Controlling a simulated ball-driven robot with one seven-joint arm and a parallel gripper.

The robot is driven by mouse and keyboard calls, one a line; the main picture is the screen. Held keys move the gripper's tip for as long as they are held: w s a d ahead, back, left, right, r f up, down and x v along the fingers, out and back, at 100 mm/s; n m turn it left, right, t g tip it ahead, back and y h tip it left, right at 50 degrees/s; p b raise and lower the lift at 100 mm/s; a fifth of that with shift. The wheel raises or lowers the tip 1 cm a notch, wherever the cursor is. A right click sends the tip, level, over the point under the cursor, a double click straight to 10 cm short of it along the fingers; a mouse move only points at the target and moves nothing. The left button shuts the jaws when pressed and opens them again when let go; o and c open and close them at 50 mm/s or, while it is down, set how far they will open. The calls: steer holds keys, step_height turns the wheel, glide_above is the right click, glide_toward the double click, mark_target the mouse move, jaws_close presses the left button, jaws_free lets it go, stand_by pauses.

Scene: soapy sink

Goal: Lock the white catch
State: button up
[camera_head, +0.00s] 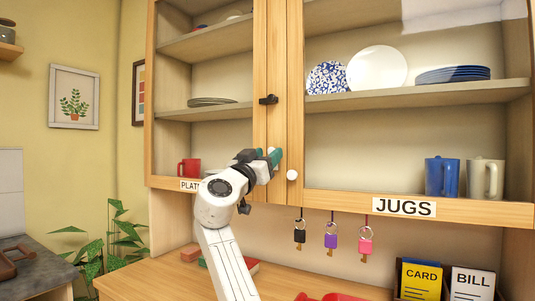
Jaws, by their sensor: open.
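A small white piece (271,150) shows at my gripper's tips, on the left door's inner stile; it is partly hidden, and I cannot tell if it is the white catch or a knob. My gripper (269,157) is open at the stile, with teal fingertips around or beside that piece; contact cannot be told. A round white knob (292,175) sits on the right door's stile, just right of my gripper. A black catch (268,99) sits higher, near where the two doors meet.
The wooden cupboard (296,60) holds plates (377,68) and jugs (441,176). Several keys (331,237) hang below its bottom rail. A card holder (420,279) and a bill holder (471,281) stand on the counter at right. A plant (112,235) stands at left.

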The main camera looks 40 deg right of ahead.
steer(key=shift+w+d+r, duration=0.15)
steer(key=shift+d+r, duration=0.05)
steer(key=shift+d, duration=0.2)
jaws_close()
